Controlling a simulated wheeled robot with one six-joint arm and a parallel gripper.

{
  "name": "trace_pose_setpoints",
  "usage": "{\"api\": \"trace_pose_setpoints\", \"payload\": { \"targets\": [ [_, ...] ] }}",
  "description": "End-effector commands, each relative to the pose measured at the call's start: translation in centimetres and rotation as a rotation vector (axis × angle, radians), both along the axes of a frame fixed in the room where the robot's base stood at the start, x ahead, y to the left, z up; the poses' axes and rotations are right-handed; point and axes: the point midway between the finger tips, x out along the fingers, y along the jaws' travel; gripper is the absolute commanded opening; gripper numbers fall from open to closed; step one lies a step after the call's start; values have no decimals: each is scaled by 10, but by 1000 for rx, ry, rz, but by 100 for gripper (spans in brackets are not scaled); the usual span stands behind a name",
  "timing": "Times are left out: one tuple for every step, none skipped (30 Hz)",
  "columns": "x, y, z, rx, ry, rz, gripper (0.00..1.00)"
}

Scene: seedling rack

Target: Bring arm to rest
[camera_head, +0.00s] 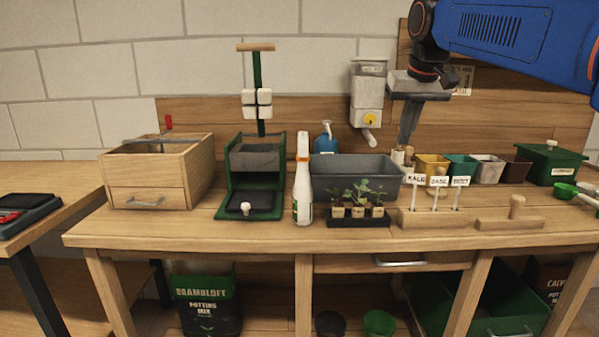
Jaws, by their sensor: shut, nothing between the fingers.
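My gripper (408,136) hangs at the upper right of the head view, fingers pointing down. Its fingers are together and hold nothing. The fingertips show in front of the back board, above the area between the grey bin and the small coloured pots. My blue arm reaches in from the upper right corner. The fingertips overlap a small pale object (398,155) in the picture; I cannot tell whether they touch it.
The wooden bench (150,231) carries a wooden box (148,196), a green press (257,90), a white spray bottle (303,190), a grey bin (340,172), a seedling tray (358,221), labelled markers (437,181) and a green box (553,163). A dispenser (368,95) hangs behind.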

Motion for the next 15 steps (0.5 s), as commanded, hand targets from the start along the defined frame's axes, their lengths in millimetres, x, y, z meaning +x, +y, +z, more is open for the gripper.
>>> {"api": "trace_pose_setpoints", "payload": {
  "targets": [
    [-16, -3, -9, 0, 1, -1, 0],
    [-23, -5, -14, 0, 0, 0, 0],
    [-33, -7, -22, 0, 1, 0, 0],
    [-41, -8, -27, 0, 0, 0, 0],
    [-48, -9, -33, 0, -1, 0, 0],
    [-59, -11, -41, 0, -1, 0, 0],
    [-66, -13, -48, 0, -1, 0, 0],
    [-74, -14, -54, 1, -2, 0, 0],
    [-84, -16, -63, 1, -1, 1, 0],
    [-92, -17, -70, 1, -1, 1, 0],
    [-100, -18, -76, 1, -2, 1, 0],
    [-110, -20, -86, 1, -1, 1, 0],
    [-118, -21, -93, 1, -3, 1, 0],
    [-125, -22, -100, 1, -3, 1, 0],
    [-136, -23, -110, 1, -3, 1, 0]
  ]
}}
